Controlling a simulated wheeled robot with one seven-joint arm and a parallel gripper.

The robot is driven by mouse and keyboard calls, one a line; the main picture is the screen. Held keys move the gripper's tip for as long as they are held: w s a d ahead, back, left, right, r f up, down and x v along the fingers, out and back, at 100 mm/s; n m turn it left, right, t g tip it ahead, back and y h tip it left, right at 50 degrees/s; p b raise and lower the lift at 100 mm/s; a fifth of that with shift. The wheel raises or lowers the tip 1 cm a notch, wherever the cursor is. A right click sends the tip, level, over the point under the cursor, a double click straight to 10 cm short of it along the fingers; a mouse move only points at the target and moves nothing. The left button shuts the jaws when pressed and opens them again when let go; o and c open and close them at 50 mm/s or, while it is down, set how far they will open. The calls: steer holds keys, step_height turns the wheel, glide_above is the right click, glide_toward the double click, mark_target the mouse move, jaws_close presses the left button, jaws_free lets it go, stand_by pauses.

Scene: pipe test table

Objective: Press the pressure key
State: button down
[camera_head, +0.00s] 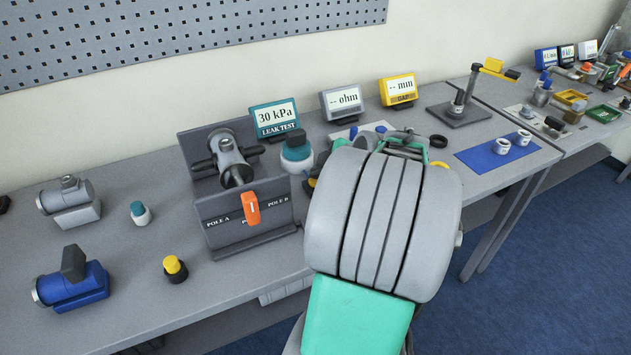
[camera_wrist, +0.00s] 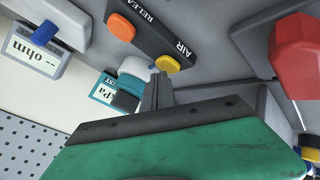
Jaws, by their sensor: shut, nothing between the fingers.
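In the wrist view a dark key panel (camera_wrist: 150,33) carries an orange key (camera_wrist: 121,27) beside the word RELEASE, cut off, and a yellow-orange key (camera_wrist: 168,63) beside the word AIR. No key label reading "pressure" is legible. My gripper (camera_wrist: 158,77) is shut and empty, its fingertips right by the yellow-orange key. I cannot tell whether they touch it. In the head view my arm hides the panel and fingertips. The teal leak test display (camera_head: 275,118) reads 30 kPa; part of it also shows in the wrist view (camera_wrist: 108,91).
A white-and-teal knob (camera_head: 297,150) stands close by. The ohm display (camera_head: 343,102) and yellow mm display (camera_head: 398,90) stand behind. A red object (camera_wrist: 295,50) is at the wrist view's right.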

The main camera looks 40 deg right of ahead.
steer(key=shift+f+b, duration=0.45)
steer(key=shift+b, duration=0.1)
stand_by(0.4)
steer(key=shift+r+p, duration=0.3)
steer(key=shift+r, duration=0.55)
steer(key=shift+r+p, duration=1.2)
steer(key=shift+r, duration=1.3)
steer(key=shift+s+d, duration=0.1)
